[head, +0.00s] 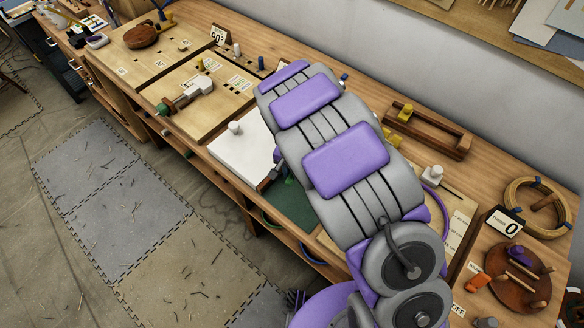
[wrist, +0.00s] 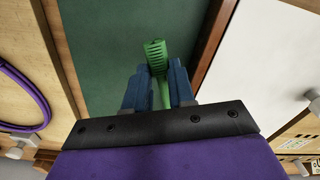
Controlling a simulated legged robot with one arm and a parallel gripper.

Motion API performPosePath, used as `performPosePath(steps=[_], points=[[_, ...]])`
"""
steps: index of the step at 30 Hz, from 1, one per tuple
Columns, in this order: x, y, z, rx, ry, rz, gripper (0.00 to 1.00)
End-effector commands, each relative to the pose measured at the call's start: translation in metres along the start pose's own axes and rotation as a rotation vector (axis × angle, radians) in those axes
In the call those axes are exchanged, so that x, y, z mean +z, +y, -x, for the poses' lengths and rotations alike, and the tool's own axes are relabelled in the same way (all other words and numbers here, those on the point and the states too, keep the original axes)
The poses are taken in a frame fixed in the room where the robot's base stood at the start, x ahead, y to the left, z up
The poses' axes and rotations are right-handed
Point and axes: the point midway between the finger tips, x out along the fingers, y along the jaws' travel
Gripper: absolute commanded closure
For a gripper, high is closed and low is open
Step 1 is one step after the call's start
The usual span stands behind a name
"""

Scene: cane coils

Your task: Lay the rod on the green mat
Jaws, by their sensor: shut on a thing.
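In the wrist view, my gripper (wrist: 158,88) is shut on a bright green rod (wrist: 155,55). The rod's ribbed end sticks out past the blue fingers, and a thinner part shows between them. The dark green mat (wrist: 100,45) lies behind the rod and the fingers. I cannot tell whether the rod touches the mat or is above it. In the head view, the mat (head: 289,207) is partly hidden by my arm. Only a small part of my gripper (head: 268,181) shows there beside the arm, and the rod is not visible.
A white board (head: 237,152) with a white knob lies left of the mat. Wooden boards with tools are farther left. A wooden frame (head: 428,130), a cane coil (head: 537,207) and a round wooden tray (head: 525,294) stand on the right. A purple cable (wrist: 35,95) lies beside the mat.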

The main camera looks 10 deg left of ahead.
Motion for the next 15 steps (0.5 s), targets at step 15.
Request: performPosePath(steps=[15], points=[[0.001, -0.002, -0.039, 0.003, -0.001, 0.0, 1.0]])
